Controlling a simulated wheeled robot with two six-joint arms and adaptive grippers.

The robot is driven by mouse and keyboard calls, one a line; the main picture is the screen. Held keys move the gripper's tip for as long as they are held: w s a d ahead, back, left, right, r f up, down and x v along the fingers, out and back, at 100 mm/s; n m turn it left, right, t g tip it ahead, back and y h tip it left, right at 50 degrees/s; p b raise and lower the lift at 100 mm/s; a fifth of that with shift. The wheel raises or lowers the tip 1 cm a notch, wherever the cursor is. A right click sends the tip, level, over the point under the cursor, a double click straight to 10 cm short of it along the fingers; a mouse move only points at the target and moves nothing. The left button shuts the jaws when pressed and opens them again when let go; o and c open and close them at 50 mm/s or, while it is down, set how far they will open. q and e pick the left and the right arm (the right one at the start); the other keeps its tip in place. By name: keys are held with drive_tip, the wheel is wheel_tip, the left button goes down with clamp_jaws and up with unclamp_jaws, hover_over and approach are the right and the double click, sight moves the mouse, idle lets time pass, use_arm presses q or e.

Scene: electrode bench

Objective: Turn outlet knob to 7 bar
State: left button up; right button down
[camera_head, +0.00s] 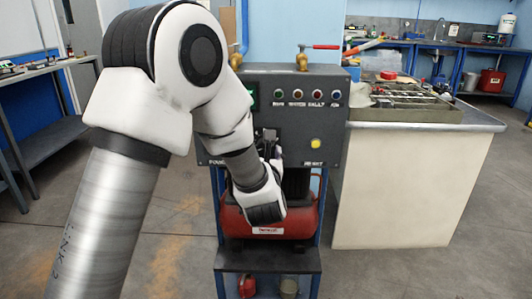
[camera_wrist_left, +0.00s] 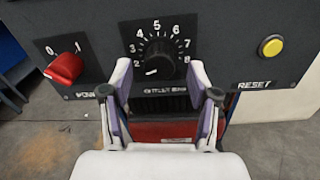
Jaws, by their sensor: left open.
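The outlet knob (camera_wrist_left: 159,61) is a black ribbed knob on the dark control panel (camera_head: 300,120), ringed by white numbers, 2 to 8 readable. A white mark on its lower left face points below the 2. In the head view my left gripper (camera_head: 271,147) is at the panel and hides the knob. My right gripper is not in view.
A red rotary switch (camera_wrist_left: 65,68) sits left of the knob and a yellow RESET button (camera_wrist_left: 271,47) right of it. A red tank (camera_head: 304,218) lies below the panel. A bench (camera_head: 400,185) stands close on the right.

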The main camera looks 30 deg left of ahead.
use_arm(q)
drive_tip(key=shift+x, duration=1)
clamp_jaws()
